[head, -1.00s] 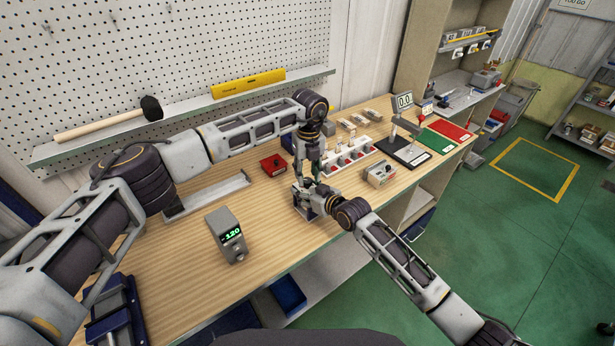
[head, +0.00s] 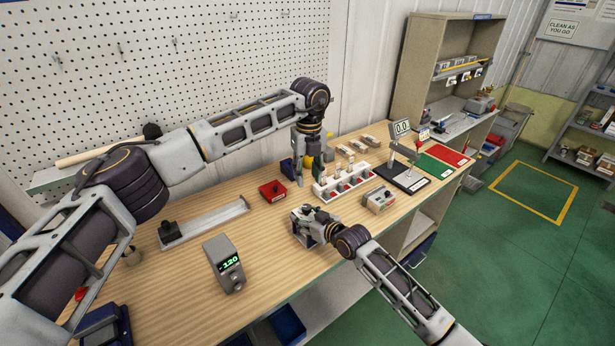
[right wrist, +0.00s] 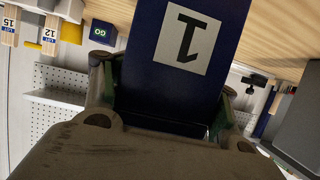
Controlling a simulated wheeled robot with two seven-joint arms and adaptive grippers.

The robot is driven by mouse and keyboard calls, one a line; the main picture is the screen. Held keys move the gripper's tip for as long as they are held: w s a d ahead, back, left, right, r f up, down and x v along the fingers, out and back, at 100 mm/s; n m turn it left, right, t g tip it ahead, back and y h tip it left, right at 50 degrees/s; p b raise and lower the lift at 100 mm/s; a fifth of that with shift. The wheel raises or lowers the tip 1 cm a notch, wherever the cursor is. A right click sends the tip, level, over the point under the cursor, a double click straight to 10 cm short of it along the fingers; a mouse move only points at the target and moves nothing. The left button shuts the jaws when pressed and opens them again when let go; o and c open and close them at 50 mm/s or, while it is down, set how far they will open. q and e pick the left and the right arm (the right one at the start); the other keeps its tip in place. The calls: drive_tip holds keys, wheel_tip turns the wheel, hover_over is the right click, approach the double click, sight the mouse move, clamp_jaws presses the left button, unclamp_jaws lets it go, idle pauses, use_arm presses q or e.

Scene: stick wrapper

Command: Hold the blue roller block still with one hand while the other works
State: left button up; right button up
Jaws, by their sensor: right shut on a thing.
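The blue roller block, with a white label marked 1, fills the upper middle of the right wrist view (right wrist: 150,85). My right gripper (head: 308,222) is shut on it at the front of the wooden bench, with a finger on each side. In the head view the gripper hides most of the block. My left gripper (head: 303,178) points down farther back on the bench, apart from the block. It is beside a small blue box and a yellow thing (head: 309,162). Its fingertips are too small and dark to tell whether they are open.
A red box (head: 272,191) lies left of my left gripper. A white rack (head: 342,183) with several red-marked slots and a grey switch box (head: 378,199) stand to the right. A grey display reading 120 (head: 224,264) and a metal rail (head: 205,222) are left.

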drive_tip(key=shift+f, duration=0.1)
drive_tip(key=o, duration=1.9)
drive_tip(key=shift+s+d, duration=0.15)
drive_tip(key=v, duration=1.1)
drive_tip(key=shift+s+d+r, duration=0.15)
drive_tip(key=shift+r, duration=0.2)
drive_tip(key=shift+s+d+r+p, duration=0.1)
drive_tip(key=shift+s+d+r, duration=0.45)
drive_tip(key=shift+r, duration=0.45)
drive_tip(key=shift+s+d+r+p, duration=0.15)
drive_tip(key=shift+s+d+r, duration=0.25)
drive_tip(key=shift+s+r, duration=0.4)
drive_tip(key=shift+s+d+r+p, duration=0.1)
drive_tip(key=shift+s+d+r, duration=0.4)
drive_tip(key=shift+r, duration=0.65)
